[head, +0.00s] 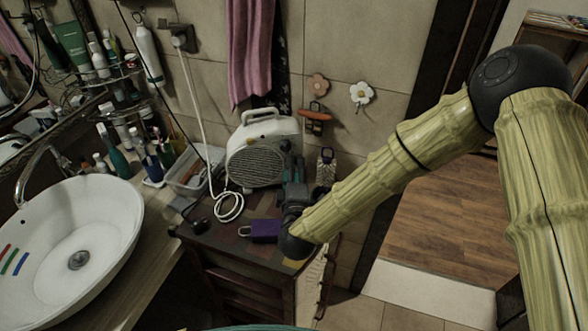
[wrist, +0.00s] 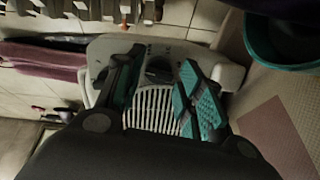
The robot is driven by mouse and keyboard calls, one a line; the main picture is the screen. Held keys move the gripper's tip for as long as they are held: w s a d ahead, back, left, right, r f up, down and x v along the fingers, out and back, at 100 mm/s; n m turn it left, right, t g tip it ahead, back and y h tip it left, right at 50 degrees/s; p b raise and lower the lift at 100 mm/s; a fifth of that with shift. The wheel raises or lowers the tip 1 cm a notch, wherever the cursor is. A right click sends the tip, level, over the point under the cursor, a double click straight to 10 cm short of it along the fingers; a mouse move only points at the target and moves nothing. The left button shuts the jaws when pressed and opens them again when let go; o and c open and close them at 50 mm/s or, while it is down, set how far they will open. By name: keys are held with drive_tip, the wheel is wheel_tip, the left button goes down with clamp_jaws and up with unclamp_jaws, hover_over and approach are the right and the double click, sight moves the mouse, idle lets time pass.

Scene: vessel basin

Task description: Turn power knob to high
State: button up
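A white fan heater (head: 257,153) with a slatted round grille and a top handle stands on the small cabinet. In the wrist view the heater's pale panel (wrist: 195,55) shows above its white grille (wrist: 153,108). A dark round knob (wrist: 158,69) sits on that panel, partly hidden, and its setting cannot be read. My gripper (head: 294,172) is at the heater's right side in the head view. In the wrist view my gripper (wrist: 162,64) is open, with teal-padded fingers on both sides of the knob. I cannot tell whether they touch it.
A purple box (head: 262,231) and a coiled white cord (head: 229,207) lie on the cabinet (head: 215,240). A clear bin (head: 190,172) stands left of the heater. The white basin (head: 100,215) is farther left. A pink towel (head: 251,50) hangs behind. Floor at right is open.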

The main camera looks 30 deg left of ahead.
drive_tip(key=shift+s, duration=0.1)
drive_tip(key=c, duration=0.7)
drive_tip(key=shift+c, duration=0.2)
drive_tip(key=shift+m, duration=0.4)
drive_tip(key=m+g+b, duration=0.1)
drive_tip(key=m+b, duration=0.2)
drive_tip(key=m, duration=0.2)
drive_tip(key=m+g+b, duration=0.1)
drive_tip(key=m+b, duration=0.3)
drive_tip(key=m, duration=0.1)
drive_tip(key=m+y+b, duration=0.1)
drive_tip(key=m+b, duration=0.2)
drive_tip(key=m, duration=0.3)
drive_tip(key=shift+d+g+b, duration=0.1)
drive_tip(key=shift+g+b, duration=0.2)
drive_tip(key=shift+g, duration=0.1)
drive_tip(key=shift+r, duration=0.15)
